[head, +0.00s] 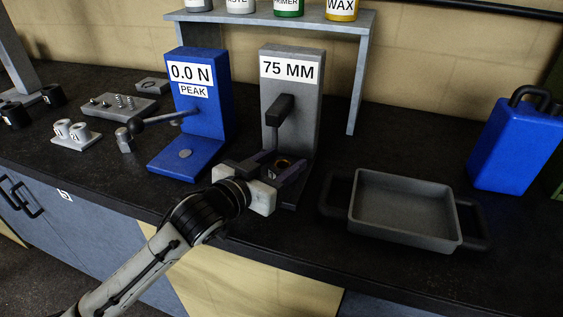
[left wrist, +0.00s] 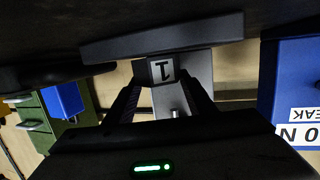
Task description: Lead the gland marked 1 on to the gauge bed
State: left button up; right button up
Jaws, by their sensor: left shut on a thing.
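The gland marked 1 (head: 283,163) is a dark ring with a gold-coloured inside in the head view. Its white label with a 1 faces the camera, upside down, in the left wrist view (left wrist: 162,71). My left gripper (head: 277,170) is shut on it, a finger on each side. The grey gauge (head: 290,100) reads 75 MM, and its arm and rod come down just above the gland. The gauge bed (head: 290,205) is mostly hidden behind my gripper; its edge shows in the left wrist view (left wrist: 150,40) close to the gland. I cannot tell whether they touch. My right gripper is out of view.
A blue stand (head: 203,95) reading 0.0 N PEAK, with a side lever, is just left of the gauge. A grey tray (head: 405,230) with dark handles is to the right. A blue canister (head: 515,145) stands at far right. A shelf (head: 285,17) is behind.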

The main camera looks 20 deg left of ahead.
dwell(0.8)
pick_arm(q)
jog(key=o, duration=1.5)
jog(key=shift+o, duration=0.3)
jog(key=shift+f, duration=0.25)
jog(key=b+v, duration=0.1)
jog(key=v, duration=0.9)
jog(key=shift+s+a+r, duration=0.1)
jog(key=shift+s+r, duration=0.05)
jog(key=shift+s, duration=0.05)
